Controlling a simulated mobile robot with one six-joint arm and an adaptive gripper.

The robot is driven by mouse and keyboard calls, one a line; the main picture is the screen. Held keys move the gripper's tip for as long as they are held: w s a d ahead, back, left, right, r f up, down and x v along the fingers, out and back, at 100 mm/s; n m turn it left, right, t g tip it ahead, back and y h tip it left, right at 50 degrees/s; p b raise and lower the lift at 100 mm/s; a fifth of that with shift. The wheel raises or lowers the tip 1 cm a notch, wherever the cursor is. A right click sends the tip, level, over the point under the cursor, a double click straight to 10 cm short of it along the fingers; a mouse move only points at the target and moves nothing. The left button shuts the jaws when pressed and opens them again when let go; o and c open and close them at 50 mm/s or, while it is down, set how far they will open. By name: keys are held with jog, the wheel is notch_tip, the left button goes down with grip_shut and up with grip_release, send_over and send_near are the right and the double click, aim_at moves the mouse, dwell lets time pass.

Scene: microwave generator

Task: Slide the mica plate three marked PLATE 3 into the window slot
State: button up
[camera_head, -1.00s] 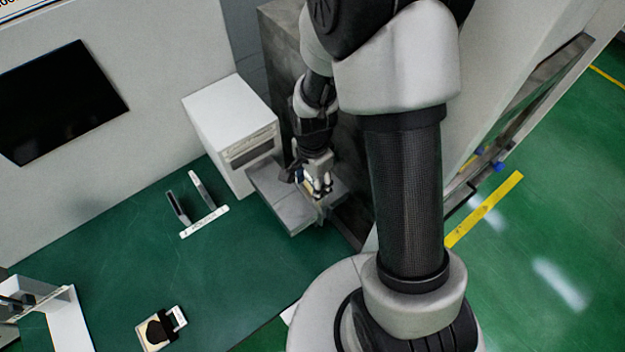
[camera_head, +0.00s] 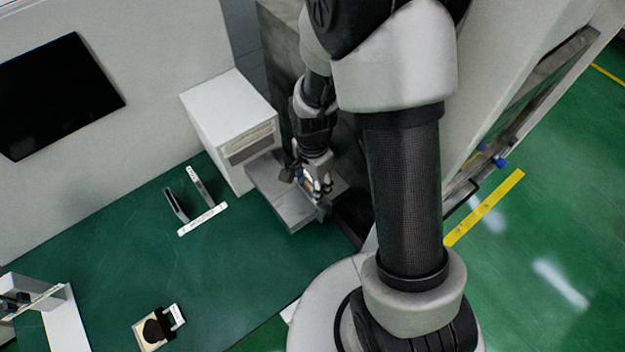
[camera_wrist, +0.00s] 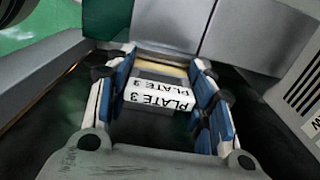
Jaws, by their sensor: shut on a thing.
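My gripper (camera_wrist: 160,107) is shut on the mica plate marked PLATE 3 (camera_wrist: 158,96). In the wrist view its blue-padded fingers stand on both sides of the plate, and the white label reads upside down. In the head view my gripper (camera_head: 318,184) points down over a grey metal block (camera_head: 285,205) beside the white cabinet. The plate itself is hard to make out there. I cannot pick out the window slot for certain, nor tell whether the plate touches the metal.
A white cabinet (camera_head: 222,120) stands just left of my gripper. A small labelled rack with two uprights (camera_head: 203,219) is on the green bench (camera_head: 120,250). A plate with a dark round piece (camera_head: 155,330) lies near the front. The bench middle is clear.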

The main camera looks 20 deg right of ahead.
jog(key=shift+f, duration=0.35)
jog(key=o, duration=1.5)
jog(key=shift+c, duration=0.2)
jog(key=shift+r, duration=0.1)
notch_tip(320, 180, up, 12)
jog(key=shift+f, duration=0.1)
